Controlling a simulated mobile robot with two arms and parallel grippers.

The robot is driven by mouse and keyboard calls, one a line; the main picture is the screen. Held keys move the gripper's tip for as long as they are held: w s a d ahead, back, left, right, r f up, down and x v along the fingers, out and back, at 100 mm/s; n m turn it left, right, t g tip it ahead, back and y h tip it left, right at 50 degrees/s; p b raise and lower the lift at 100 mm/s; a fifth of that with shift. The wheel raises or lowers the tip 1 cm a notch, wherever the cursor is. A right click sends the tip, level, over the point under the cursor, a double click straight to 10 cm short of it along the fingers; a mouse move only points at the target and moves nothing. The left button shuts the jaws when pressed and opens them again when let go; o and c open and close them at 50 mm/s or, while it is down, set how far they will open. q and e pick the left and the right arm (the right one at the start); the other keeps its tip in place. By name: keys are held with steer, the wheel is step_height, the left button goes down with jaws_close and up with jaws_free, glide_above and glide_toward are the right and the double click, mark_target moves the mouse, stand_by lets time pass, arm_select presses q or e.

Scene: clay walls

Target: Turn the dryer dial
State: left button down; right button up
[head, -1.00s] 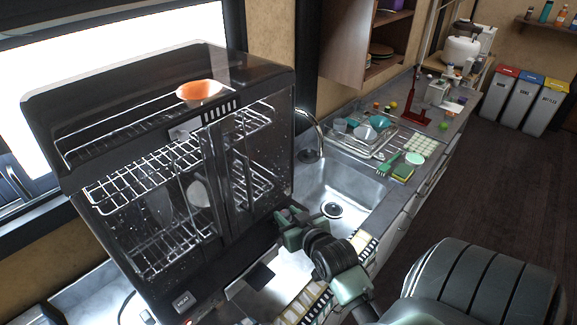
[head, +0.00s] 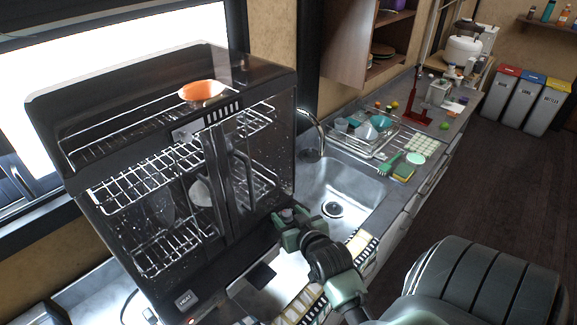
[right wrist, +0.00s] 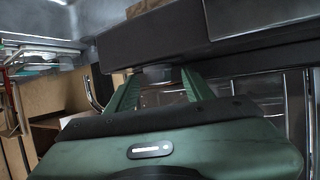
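The dryer (head: 107,233) is a tall black cabinet with glass doors and wire racks, at the left of the head view. My right gripper (head: 289,216) is at its lower right front corner. In the right wrist view the fingers (right wrist: 160,86) are apart, pointing at the dryer's dark base. A small grey round knob, likely the dial (right wrist: 157,73), shows between the fingertips, just under the dark edge. I cannot tell whether either finger touches it. In the head view the dial is not clearly seen. A dark shape, perhaps my left gripper (head: 55,313), shows at the bottom left corner.
An orange bowl (head: 202,91) sits in the top of the dryer. The sink (head: 350,190) and its faucet (head: 313,125) are just right of it. The floor at right is open.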

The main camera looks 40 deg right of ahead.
arm_select(q)
step_height(320, 180, down, 2)
steer(key=shift+f+b, duration=0.15)
steer(key=shift+b, duration=1)
arm_select(e)
steer(key=v, duration=0.7)
steer(key=shift+s, duration=0.35)
arm_select(q)
steer(key=shift+f, duration=0.1)
arm_select(e)
steer(key=shift+w+a+r, duration=0.1)
steer(key=shift+a, duration=0.05)
